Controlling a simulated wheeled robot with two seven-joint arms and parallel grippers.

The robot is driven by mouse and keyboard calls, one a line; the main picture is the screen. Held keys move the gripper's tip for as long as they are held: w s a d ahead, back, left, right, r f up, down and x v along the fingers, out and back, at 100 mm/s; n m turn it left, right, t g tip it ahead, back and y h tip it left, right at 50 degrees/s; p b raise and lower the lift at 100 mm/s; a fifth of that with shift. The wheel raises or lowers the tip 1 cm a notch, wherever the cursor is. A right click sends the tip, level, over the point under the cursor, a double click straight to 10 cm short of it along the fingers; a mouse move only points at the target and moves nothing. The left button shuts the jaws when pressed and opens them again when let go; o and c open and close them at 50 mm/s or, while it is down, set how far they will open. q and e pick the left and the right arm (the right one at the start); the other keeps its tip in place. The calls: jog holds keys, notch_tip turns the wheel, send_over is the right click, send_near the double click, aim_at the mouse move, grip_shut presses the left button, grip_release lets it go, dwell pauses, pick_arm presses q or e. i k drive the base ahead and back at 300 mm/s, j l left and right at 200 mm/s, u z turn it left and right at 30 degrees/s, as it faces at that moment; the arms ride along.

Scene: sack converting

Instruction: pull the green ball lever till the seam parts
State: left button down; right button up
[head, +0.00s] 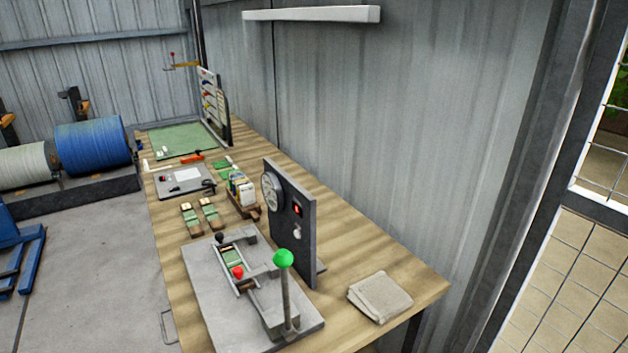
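The green ball lever (284,259) stands near the right end of a grey tester base (215,300) on the wooden bench. Its green ball tops an upright grey rod. Left of it on the base is a clamp frame holding a green strip (232,262), with a red knob (237,271) and a black knob (219,238). Whether the strip's seam is whole is too small to tell. A dark upright panel (306,235) with a round dial (272,193) and a small red display (297,211) stands behind the lever. Neither gripper is in view.
A folded grey cloth (380,297) lies right of the tester. Green-and-tan samples (190,217), a small box of cards (241,188) and a grey board (182,181) lie farther along the bench. The floor in front is clear.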

aim_at(283, 259)
jog(key=i+j, duration=0.1)
jog(key=j, duration=0.55)
jog(key=j+z, duration=0.5)
jog(key=j, duration=0.2)
jog(key=k+j+z, duration=0.1)
jog(key=j+z, duration=0.4)
jog(key=j, duration=0.2)
jog(key=z, duration=0.25)
